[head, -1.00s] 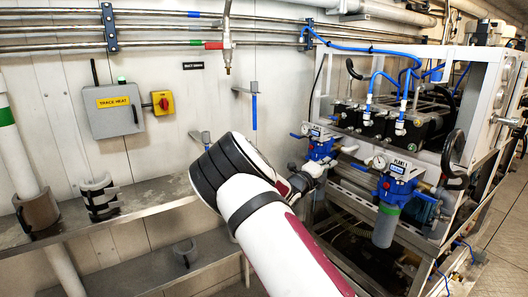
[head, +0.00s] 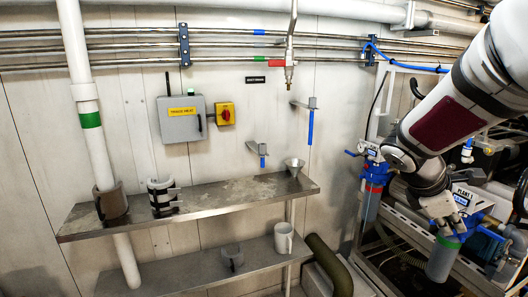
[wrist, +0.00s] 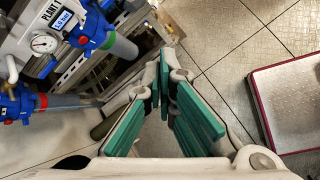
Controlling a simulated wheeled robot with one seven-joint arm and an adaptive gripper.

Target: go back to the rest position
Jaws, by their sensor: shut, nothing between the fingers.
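My gripper (wrist: 164,62) shows in the wrist view with its teal-padded fingers drawn together at the tips and nothing between them. In the head view my arm comes in from the upper right and bends down. The gripper (head: 446,214) is there in front of the plant rack, partly over the blue filter head and hard to make out. In the wrist view a blue filter unit with a gauge and a PLANT label (wrist: 60,25) is at the upper left, apart from the fingers.
A steel shelf (head: 225,196) holds a funnel (head: 294,166) and pipe clamps. A mug (head: 284,238) stands on the lower shelf. A grey TRACE HEAT box (head: 182,118) is on the wall. A red-edged platform (wrist: 290,100) lies on the floor at right. Floor tiles between are clear.

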